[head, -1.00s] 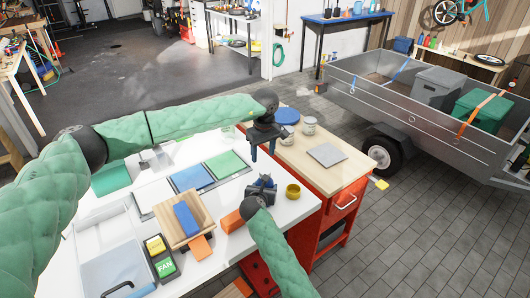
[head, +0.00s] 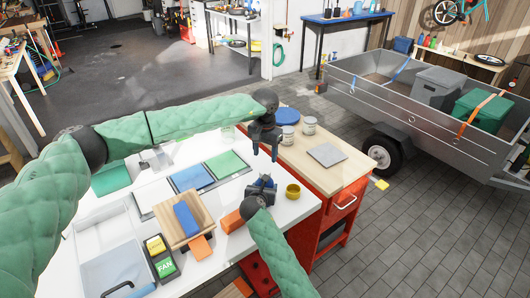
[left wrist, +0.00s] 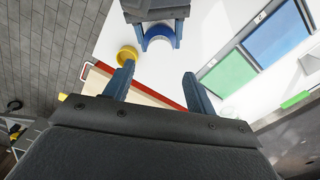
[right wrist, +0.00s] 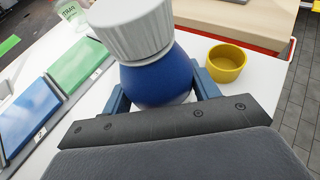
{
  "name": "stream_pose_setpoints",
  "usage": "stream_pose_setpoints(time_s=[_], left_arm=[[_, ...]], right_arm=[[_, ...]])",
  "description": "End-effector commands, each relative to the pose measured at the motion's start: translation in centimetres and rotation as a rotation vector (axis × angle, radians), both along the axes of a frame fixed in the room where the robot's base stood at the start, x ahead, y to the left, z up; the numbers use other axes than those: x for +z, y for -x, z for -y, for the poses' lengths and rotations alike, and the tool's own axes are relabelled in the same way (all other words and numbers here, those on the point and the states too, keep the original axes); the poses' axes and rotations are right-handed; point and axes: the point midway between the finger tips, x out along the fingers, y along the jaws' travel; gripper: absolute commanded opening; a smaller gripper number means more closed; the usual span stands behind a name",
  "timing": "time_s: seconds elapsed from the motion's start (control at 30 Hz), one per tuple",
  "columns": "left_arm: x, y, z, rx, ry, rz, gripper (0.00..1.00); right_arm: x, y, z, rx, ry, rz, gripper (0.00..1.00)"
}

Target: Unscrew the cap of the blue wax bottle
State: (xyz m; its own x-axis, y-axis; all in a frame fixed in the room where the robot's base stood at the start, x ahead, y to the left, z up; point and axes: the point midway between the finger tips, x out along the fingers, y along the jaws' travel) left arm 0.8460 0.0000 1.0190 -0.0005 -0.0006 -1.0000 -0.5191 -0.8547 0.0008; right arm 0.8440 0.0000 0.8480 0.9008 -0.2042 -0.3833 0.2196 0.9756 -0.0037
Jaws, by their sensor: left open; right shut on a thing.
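The blue wax bottle (right wrist: 158,80) stands between the fingers of my right gripper (right wrist: 160,92), which is shut on its body. Its white ribbed cap (right wrist: 132,28) sits on top, in the right wrist view. In the head view the bottle is small and mostly hidden by my right gripper (head: 262,188). My left gripper (head: 266,152) is open and empty, apart from the bottle, above and beyond it. In the left wrist view the left fingers (left wrist: 157,85) are spread with nothing between them, and the blue bottle (left wrist: 160,36) shows beyond them between the right fingers.
A yellow cup (head: 293,191) stands close to the right of the bottle. An orange block (head: 232,221) lies to its left. Blue (head: 192,177) and green (head: 226,165) panels lie behind. A wooden-topped red cabinet (head: 345,172) with cans adjoins the white table.

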Motion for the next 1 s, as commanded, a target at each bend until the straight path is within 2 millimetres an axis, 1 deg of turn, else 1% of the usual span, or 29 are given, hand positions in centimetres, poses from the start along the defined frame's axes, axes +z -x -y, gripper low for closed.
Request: stream_pose_setpoints(time_s=[0.17,0.27,0.5,0.7,0.8,1.0], left_arm=[[-1.0,0.1,0.0,-0.006,0.0,-0.002,0.56],[-2.0,0.1,0.0,-0.006,0.001,-0.003,0.56],[-5.3,0.1,0.0,-0.004,0.001,-0.004,0.56],[-7.5,0.1,0.0,-0.004,0.002,-0.003,0.56],[-7.9,0.0,0.0,-0.004,0.002,-0.002,0.56],[-8.0,0.0,0.0,-0.004,0.002,-0.002,0.56]], right_arm=[[0.0,0.0,0.0,0.0,0.0,0.0,0.0],[0.0,0.0,0.0,0.0,0.0,0.0,0.0],[0.0,0.0,0.0,0.0,0.0,0.0,0.0],[0.0,0.0,0.0,0.0,0.0,0.0,0.0],[0.0,0.0,0.0,0.0,0.0,-0.001,0.0],[0.0,0.0,0.0,0.0,0.0,0.0,0.0]])
